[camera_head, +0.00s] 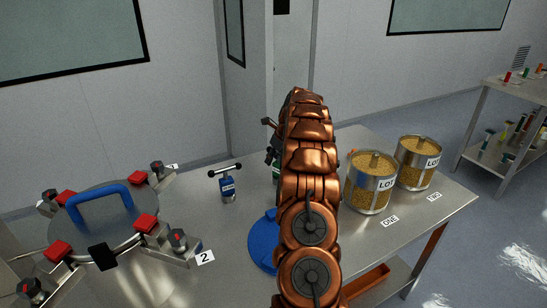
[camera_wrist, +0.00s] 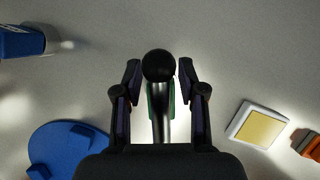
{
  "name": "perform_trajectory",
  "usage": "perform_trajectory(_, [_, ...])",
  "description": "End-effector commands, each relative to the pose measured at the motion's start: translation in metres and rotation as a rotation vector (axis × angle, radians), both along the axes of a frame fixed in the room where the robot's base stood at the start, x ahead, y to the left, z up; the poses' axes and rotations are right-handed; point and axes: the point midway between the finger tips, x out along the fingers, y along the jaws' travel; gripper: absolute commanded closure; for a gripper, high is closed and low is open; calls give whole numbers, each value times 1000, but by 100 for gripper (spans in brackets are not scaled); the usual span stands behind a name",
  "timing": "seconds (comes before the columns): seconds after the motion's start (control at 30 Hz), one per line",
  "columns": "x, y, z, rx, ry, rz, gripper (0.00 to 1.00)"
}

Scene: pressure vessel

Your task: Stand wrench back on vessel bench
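A tool with a black ball end (camera_wrist: 158,65), a metal bar and a green body (camera_wrist: 152,100) lies between the fingers of my gripper (camera_wrist: 159,85) in the wrist view. The fingers are apart, with gaps on both sides of the bar. In the head view a sliver of the green body (camera_head: 276,171) shows beside my arm, which hides most of it. A blue T-handled wrench (camera_head: 228,186) stands upright on the steel bench (camera_head: 215,240), left of my arm; its blue body (camera_wrist: 22,41) also shows at the upper left in the wrist view.
The vessel lid (camera_head: 100,215) with a blue handle and red-marked clamps is at the left. A blue disc (camera_head: 263,240) lies partly behind my arm. Two jars of yellow grains (camera_head: 371,185) stand at the right. A white and yellow square (camera_wrist: 257,125) is right of my gripper.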

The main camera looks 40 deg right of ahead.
Motion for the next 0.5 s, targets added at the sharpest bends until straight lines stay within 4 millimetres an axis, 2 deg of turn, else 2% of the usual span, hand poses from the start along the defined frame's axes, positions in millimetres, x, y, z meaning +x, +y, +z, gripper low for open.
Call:
perform_trajectory(0.03, [0,0,0,0,0,0,51])
perform_trajectory(0.13, [0,0,-1,1,1,-1,43])
perform_trajectory(0.5, [-1,0,2,1,1,-1,43])
